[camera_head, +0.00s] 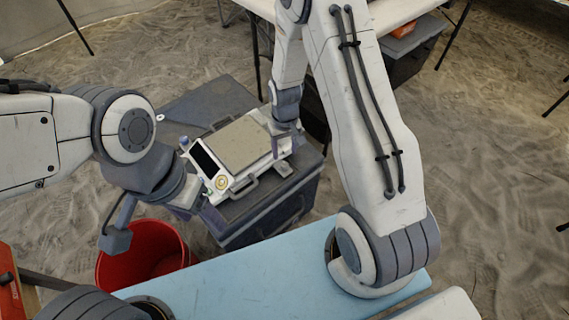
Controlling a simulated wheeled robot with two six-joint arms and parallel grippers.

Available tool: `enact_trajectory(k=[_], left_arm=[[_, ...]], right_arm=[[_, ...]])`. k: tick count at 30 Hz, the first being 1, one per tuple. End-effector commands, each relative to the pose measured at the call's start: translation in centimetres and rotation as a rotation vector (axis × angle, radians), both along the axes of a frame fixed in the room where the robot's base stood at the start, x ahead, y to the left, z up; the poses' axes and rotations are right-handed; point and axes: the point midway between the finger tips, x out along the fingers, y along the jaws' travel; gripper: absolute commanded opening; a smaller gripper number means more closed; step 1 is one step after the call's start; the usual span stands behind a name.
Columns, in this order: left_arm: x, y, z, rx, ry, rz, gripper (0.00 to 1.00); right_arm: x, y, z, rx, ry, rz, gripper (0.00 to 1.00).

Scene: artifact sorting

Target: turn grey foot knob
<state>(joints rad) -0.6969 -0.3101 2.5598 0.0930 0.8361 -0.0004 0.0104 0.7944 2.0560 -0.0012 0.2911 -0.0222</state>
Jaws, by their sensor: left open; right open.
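A pale weighing device (245,145) with a dark screen (203,157) and a round yellow dial (221,183) sits tilted in the picture on a dark grey case. A small grey-purple knob-like part (184,142) shows at its far left corner; I cannot tell whether it is the grey foot knob. My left gripper (197,208) is open at the device's near left corner, low by the case edge. My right gripper (285,140) is open at the device's right side, pointing down. What lies between either gripper's fingers is too small to tell.
The dark grey case (270,205) stands on sandy ground. A red bucket (150,255) is below my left arm. A light blue table top (250,275) fills the near side. A white table (385,12) and a dark box with an orange item (405,30) are behind.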

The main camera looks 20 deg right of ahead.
Motion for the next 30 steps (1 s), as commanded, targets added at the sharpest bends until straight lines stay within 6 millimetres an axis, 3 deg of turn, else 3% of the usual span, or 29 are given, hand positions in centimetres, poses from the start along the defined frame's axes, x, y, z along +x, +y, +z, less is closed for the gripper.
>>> enact_trajectory(k=[3, 9, 22, 23, 27, 30], left_arm=[[0.0, 0.0, -0.8, 0.000, 0.000, 0.000, 0.67], [0.0, 0.0, -1.3, 0.000, 0.000, 0.000, 0.67], [0.0, 0.0, -1.5, 0.000, 0.000, 0.000, 0.67], [0.0, 0.0, -1.5, 0.000, 0.000, 0.000, 0.67], [0.0, 0.0, -1.5, 0.000, 0.000, 0.000, 0.67], [0.0, 0.0, -1.5, 0.000, 0.000, 0.000, 0.67]], right_arm=[[-0.1, 0.0, -2.7, 0.000, 0.003, 0.001, 0.59], [0.0, 0.1, -5.5, 0.000, 0.001, 0.001, 0.59], [0.0, 0.1, -6.5, 0.000, 0.000, 0.001, 0.59], [0.0, 0.1, -6.5, 0.000, 0.000, 0.001, 0.52], [0.0, 0.1, -6.4, 0.000, 0.000, 0.001, 0.00], [0.0, 0.1, -6.4, 0.000, 0.000, 0.001, 0.00]])
